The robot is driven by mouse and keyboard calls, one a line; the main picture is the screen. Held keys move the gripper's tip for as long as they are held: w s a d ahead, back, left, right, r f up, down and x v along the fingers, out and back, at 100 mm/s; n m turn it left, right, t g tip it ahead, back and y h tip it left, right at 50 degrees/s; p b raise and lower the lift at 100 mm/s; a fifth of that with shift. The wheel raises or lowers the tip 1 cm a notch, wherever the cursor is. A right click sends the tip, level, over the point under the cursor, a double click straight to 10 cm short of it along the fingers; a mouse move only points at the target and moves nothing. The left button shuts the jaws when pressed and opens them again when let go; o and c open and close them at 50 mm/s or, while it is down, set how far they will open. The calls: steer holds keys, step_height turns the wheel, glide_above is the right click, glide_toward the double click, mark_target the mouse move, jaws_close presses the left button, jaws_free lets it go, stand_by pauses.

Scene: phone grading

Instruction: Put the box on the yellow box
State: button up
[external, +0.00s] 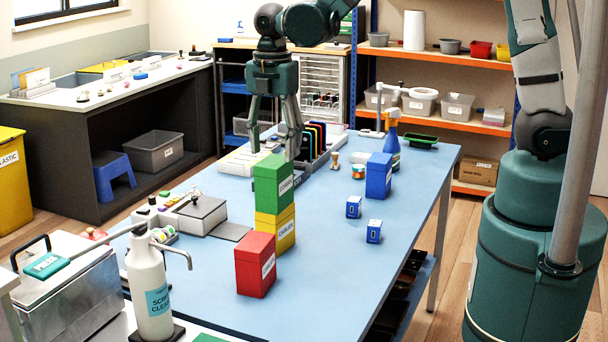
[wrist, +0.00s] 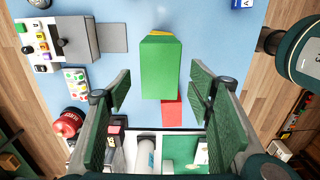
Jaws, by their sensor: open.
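The green box (external: 273,182) stands upright on top of the yellow box (external: 276,229) on the blue table, slightly offset from it. In the wrist view the green box (wrist: 160,70) covers most of the yellow box; only a yellow edge (wrist: 160,33) shows beyond it. The red box (external: 255,264) stands on the table in front of the stack, and part of it shows in the wrist view (wrist: 172,112). My gripper (external: 273,150) is open above the green box, its fingers apart and nothing between them; the fingers also show in the wrist view (wrist: 165,95).
A larger blue box (external: 378,176) and two small blue boxes (external: 353,207) stand to the right on the table (external: 340,270). A rack of coloured slots (external: 318,142) is behind the stack. A grey device (external: 202,215) is left of it. The table's right front is clear.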

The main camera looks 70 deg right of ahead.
steer(key=shift+s+r, duration=0.1)
steer(key=shift+r, duration=0.05)
steer(key=shift+s+r+m, duration=0.3)
steer(key=shift+r, duration=0.25)
steer(key=s+r+m+t, duration=0.7)
steer(key=s+r+m, duration=0.9)
steer(key=s, duration=0.4)
steer(key=shift+s+m, duration=0.2)
steer(key=shift+m, duration=0.5)
